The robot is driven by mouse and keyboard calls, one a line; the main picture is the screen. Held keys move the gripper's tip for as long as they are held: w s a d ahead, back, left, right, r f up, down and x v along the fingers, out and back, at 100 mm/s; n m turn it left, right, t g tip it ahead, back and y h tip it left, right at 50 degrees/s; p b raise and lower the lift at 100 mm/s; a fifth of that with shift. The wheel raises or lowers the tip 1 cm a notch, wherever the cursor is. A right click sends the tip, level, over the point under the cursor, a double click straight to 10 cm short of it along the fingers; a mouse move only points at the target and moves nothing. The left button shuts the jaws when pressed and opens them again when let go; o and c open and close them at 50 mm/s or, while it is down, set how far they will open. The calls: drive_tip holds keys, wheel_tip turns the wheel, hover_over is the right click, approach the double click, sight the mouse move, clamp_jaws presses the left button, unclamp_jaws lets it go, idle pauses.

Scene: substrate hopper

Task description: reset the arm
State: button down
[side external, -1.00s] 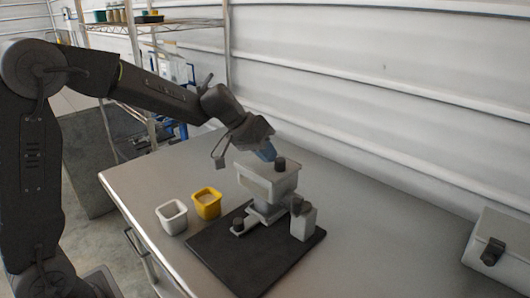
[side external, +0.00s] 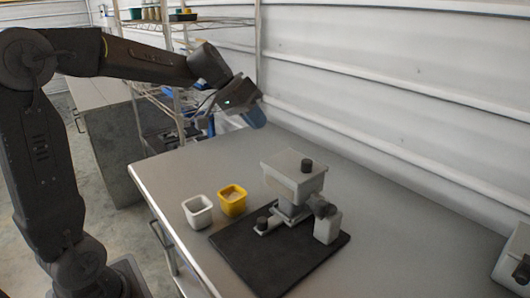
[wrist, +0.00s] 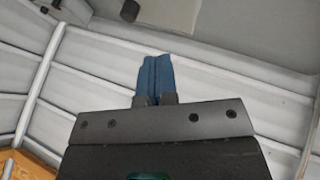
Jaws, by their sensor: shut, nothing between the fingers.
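My gripper (side external: 254,116) is raised above the far side of the table, up and to the left of the hopper, and touches nothing. Its blue fingers are together and empty in the wrist view (wrist: 155,78). The hopper (side external: 294,174) is a pale grey box with a dark knob on its lid, standing on a black base plate (side external: 240,262). A white cup (side external: 197,213) and a yellow cup (side external: 232,203) with pale material in it stand left of the hopper.
The grey table (side external: 190,165) has free room behind the cups and right of the base plate. A wire shelf rack (side external: 186,60) stands behind my arm. A corrugated white wall (side external: 400,60) runs along the back. A grey box (side external: 515,268) sits at the right edge.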

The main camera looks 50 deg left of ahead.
drive_tip(key=s+d+f+y, duration=0.1)
drive_tip(key=s+d, duration=0.1)
drive_tip(key=s, duration=0.5)
drive_tip(key=s+d+f+m+y, duration=0.1)
drive_tip(key=s+d+f+y, duration=0.1)
drive_tip(key=s, duration=0.6)
drive_tip(key=s+d+f+y, duration=0.1)
drive_tip(key=s+d+f, duration=0.1)
drive_tip(key=s+d, duration=0.2)
drive_tip(key=s, duration=0.3)
drive_tip(key=shift+s+d+m, duration=0.25)
drive_tip(key=shift+m, duration=0.05)
